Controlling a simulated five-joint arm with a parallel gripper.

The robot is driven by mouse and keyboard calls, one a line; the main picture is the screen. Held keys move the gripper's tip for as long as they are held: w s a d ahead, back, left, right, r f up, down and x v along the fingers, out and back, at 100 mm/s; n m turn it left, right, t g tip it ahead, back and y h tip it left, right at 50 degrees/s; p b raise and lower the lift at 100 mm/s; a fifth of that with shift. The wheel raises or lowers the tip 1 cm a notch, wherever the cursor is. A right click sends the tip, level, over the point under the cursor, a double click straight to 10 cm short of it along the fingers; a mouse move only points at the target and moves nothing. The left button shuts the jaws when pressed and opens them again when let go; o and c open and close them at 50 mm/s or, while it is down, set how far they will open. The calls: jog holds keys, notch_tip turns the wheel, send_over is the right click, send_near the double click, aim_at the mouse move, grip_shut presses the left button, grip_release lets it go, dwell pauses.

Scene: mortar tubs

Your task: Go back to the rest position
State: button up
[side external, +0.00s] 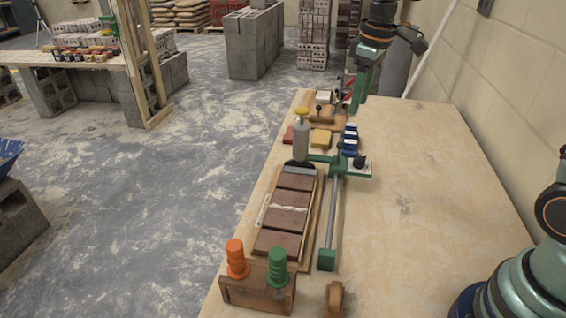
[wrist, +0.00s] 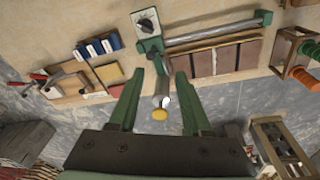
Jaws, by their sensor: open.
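My gripper (wrist: 160,76) shows in the wrist view with two green fingers spread apart and nothing held between them.
Brown tiles (side external: 287,207) lie on a board beside the clamp. A wooden rack with orange and green handles (side external: 257,294) stands at the near edge. Blue blocks (side external: 350,138) and a yellow block (side external: 320,138) lie farther back. The bench's right side (side external: 430,190) is mostly clear.

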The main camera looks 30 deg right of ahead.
jog(key=s+a+m+t, duration=0.3)
jog(key=s+m+t, duration=0.1)
jog(key=s, duration=1.1)
jog(key=shift+s+r+m, duration=0.3)
jog(key=shift+r+m, duration=0.1)
